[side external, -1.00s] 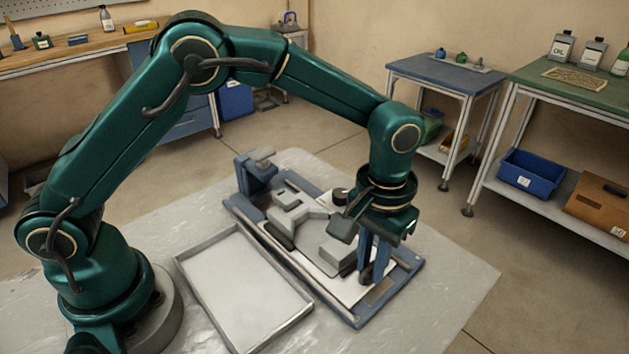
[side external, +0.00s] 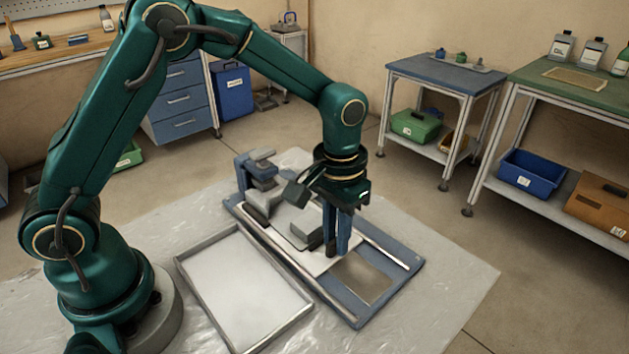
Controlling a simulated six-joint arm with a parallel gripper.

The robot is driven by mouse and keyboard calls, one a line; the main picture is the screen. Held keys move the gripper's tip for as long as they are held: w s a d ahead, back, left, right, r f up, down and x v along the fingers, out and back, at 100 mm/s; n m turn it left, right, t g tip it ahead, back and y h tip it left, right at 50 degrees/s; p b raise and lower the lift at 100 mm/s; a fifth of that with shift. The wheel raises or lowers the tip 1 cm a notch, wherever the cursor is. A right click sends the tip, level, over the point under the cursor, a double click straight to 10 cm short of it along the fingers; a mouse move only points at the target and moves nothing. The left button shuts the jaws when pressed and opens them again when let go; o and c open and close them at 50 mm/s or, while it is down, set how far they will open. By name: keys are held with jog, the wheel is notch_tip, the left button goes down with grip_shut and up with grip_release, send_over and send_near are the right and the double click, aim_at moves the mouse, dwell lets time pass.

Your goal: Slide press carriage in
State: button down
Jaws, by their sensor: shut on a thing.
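The press carriage (side external: 318,263) is a pale plate with grey blocks on it, sitting on the rails of a blue base frame (side external: 342,307). Its far end lies close to the blue-grey press post (side external: 243,173) at the back left of the frame. My gripper (side external: 337,247) points down at the carriage's near right end and is shut on it. The fingers and a grey block (side external: 308,235) hide the exact part held. The near right end of the frame shows an open brown-grey gap.
An empty shallow grey tray (side external: 244,290) lies left of the frame on the pale work surface (side external: 440,270). A blue-topped table (side external: 440,75) and a green-topped bench (side external: 575,88) stand well behind. The surface right of the frame is clear.

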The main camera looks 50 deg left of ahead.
jog(key=shift+a, duration=0.3)
jog(key=c, duration=0.8)
grip_release()
jog(key=shift+r, duration=2.6)
